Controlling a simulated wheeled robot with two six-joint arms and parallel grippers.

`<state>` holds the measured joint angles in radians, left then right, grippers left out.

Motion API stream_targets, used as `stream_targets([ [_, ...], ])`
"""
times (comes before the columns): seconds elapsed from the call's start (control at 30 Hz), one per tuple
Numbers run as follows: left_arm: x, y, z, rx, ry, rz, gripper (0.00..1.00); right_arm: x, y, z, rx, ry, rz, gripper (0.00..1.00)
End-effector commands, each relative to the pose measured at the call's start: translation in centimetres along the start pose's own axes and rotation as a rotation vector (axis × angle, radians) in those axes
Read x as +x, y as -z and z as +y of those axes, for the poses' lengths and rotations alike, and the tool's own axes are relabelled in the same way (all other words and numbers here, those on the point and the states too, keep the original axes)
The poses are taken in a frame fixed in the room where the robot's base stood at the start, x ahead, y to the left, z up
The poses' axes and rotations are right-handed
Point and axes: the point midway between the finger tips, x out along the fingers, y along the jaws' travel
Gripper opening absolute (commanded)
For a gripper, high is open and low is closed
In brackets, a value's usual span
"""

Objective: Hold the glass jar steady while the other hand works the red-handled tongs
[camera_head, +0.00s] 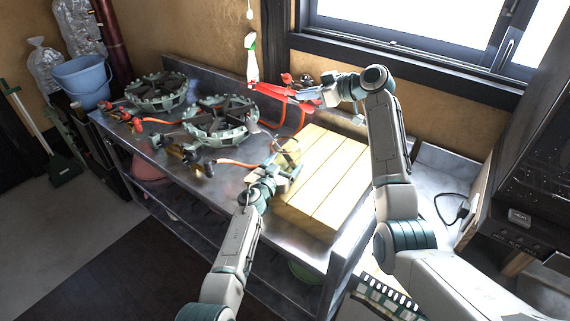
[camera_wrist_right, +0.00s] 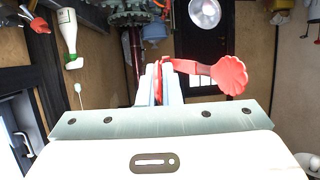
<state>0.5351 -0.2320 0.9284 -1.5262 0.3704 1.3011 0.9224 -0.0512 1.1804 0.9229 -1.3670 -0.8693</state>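The red-handled tongs (camera_head: 278,91) are in my right gripper (camera_head: 318,97), raised above the back of the metal bench. In the right wrist view a red strip of the tongs lies between the closed fingers (camera_wrist_right: 161,88), and a red scalloped end (camera_wrist_right: 230,76) sticks out to the right. A clear glass jar (camera_head: 288,150) stands at the left edge of the pale wooden slatted top. My left gripper (camera_head: 281,170) is at the jar's near side, its fingers close to the glass. The view is too small to tell whether they grip it.
Two green ring-shaped burner stands (camera_head: 220,122) with valves and orange hoses fill the bench's left half. The wooden slatted top (camera_head: 325,180) has free room. A dark machine (camera_head: 530,140) stands at right.

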Motion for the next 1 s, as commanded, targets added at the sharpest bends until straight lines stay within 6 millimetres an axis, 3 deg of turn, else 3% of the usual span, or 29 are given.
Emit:
stream_targets([
  [1.0,0.0,-0.1,0.0,0.001,0.000,-0.001,0.43,2.7,-6.6,0.0,0.000,0.001,0.000,0.00],
])
